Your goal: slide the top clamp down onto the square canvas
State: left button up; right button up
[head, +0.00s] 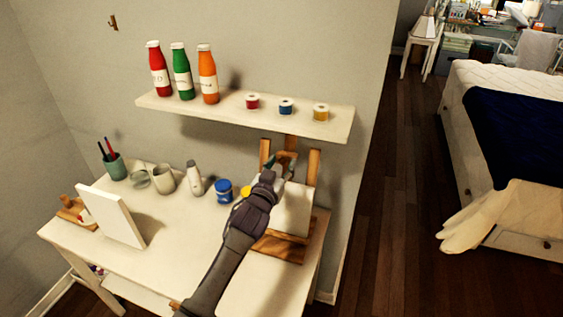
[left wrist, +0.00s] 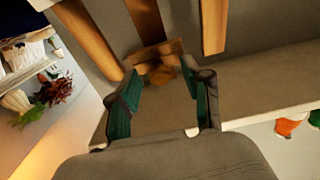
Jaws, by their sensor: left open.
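The square canvas (head: 293,212) stands on the wooden easel (head: 279,246) at the right end of the white table, partly hidden by my left arm. The top clamp (head: 287,156) is a wooden piece on the easel's middle post, above the canvas and under the shelf. My left gripper (head: 283,167) is open at the clamp. In the left wrist view, the clamp (left wrist: 160,66) shows at the opening between the green-padded fingers (left wrist: 162,80); contact cannot be told. My right gripper is not in view.
A wall shelf (head: 230,117) with several bottles and small jars hangs just above the easel. The table (head: 185,240) holds a white panel (head: 112,215), cups, a white bottle (head: 195,178) and a blue paint jar (head: 224,191). A bed (head: 500,120) stands at right beyond clear floor.

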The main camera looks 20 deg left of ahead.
pick_arm(q)
jog(key=shift+w, duration=0.2)
jog(key=shift+c, duration=0.2)
grip_shut()
notch_tip(320, 180, down, 8)
jog(key=s+b, duration=0.2)
jog(key=b, duration=0.2)
jog(key=shift+r, duration=0.15)
jog(key=shift+o, duration=0.2)
grip_release()
